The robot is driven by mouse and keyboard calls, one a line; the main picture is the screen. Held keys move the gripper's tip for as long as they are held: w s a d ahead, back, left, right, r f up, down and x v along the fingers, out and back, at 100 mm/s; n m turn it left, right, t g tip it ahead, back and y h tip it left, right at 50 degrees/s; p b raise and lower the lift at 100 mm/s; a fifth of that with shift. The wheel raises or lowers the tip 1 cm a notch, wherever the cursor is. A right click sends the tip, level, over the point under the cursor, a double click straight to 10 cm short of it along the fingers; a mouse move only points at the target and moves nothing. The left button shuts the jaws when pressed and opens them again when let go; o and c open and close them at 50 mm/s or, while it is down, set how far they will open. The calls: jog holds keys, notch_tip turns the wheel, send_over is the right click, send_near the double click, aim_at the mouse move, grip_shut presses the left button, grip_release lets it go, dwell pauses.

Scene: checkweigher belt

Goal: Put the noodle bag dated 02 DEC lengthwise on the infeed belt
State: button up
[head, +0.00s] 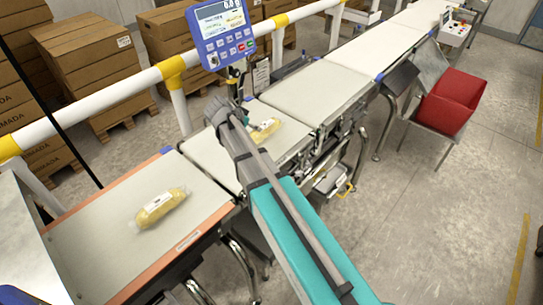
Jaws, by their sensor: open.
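A yellow noodle bag (160,205) with a pale label lies at a slant on the orange-edged belt section (95,240) at the near left. A second yellow noodle bag (268,127) lies on the pale belt section behind my arm, partly hidden by it. The dates on both bags are too small to read. My gripper (222,110) is at the far end of my arm, just left of the second bag in the picture. It is open, with no bag seen in it; its fingers are hard to make out against the arm.
A blue weighing display (221,32) stands behind the line. A white and yellow rail (120,95) runs along the back. More pale belts (345,62) continue to the upper right. A red bin (450,100) stands on the right. Stacked cartons (92,70) fill the back left.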

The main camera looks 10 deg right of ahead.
jog(key=s+d+f+n+g+y, duration=0.1)
jog(key=s+d+n+y, duration=0.1)
jog(key=s, duration=0.5)
jog(key=s+d+f+n+g+y, duration=0.2)
jog(key=s+n, duration=0.3)
jog(key=s, duration=0.3)
jog(key=s+d+f+n+g+y, duration=0.2)
jog(key=s+n+y, duration=0.1)
jog(key=s, duration=0.5)
jog(key=shift+s+d, duration=0.15)
jog(key=shift+d, duration=0.15)
